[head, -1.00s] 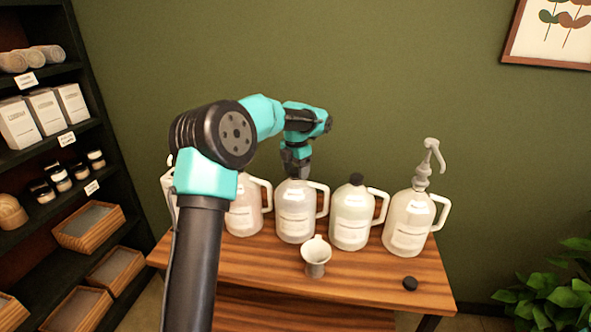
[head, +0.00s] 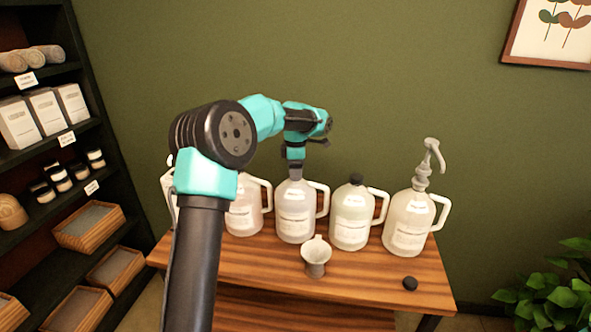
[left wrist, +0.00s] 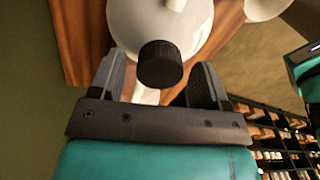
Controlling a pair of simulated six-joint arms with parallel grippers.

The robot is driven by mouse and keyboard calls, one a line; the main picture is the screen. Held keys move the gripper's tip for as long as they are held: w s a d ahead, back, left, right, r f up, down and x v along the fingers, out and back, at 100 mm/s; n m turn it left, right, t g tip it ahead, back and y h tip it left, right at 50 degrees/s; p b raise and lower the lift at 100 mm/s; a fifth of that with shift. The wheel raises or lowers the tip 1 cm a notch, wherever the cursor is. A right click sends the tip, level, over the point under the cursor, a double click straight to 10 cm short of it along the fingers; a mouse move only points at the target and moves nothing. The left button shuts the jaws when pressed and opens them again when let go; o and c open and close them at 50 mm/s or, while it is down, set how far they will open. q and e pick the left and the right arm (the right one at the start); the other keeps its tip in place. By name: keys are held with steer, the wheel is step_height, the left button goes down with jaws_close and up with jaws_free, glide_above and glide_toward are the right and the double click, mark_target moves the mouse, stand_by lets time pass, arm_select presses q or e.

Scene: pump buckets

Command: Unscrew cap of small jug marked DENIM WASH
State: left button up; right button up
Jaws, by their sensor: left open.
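Several whitish jugs with handles stand in a row on the wooden table; their labels are too small to read, so I cannot tell which says DENIM WASH. My left gripper (head: 294,176) points down over the neck of the middle jug (head: 295,221). In the left wrist view, the gripper (left wrist: 158,78) is open, with a finger on either side of a black ridged cap (left wrist: 160,64) on a white jug (left wrist: 150,22). Whether the fingers touch the cap is unclear. In the head view the gripper hides this cap. My right gripper is not in view.
Right of the middle jug stands a black-capped jug (head: 351,225), then a jug with a grey pump (head: 409,222). My left arm hides part of the left jugs.

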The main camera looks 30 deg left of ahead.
arm_select(q)
steer(key=m, duration=0.6)
steer(key=shift+m, duration=0.3)
steer(key=shift+c, duration=0.4)
steer(key=c, duration=0.9)
steer(key=shift+c, duration=0.2)
steer(key=n, duration=0.7)
steer(key=shift+n, duration=0.3)
steer(key=n, duration=0.3)
steer(key=shift+n, duration=0.3)
steer(key=n, duration=0.3)
steer(key=shift+n, duration=0.4)
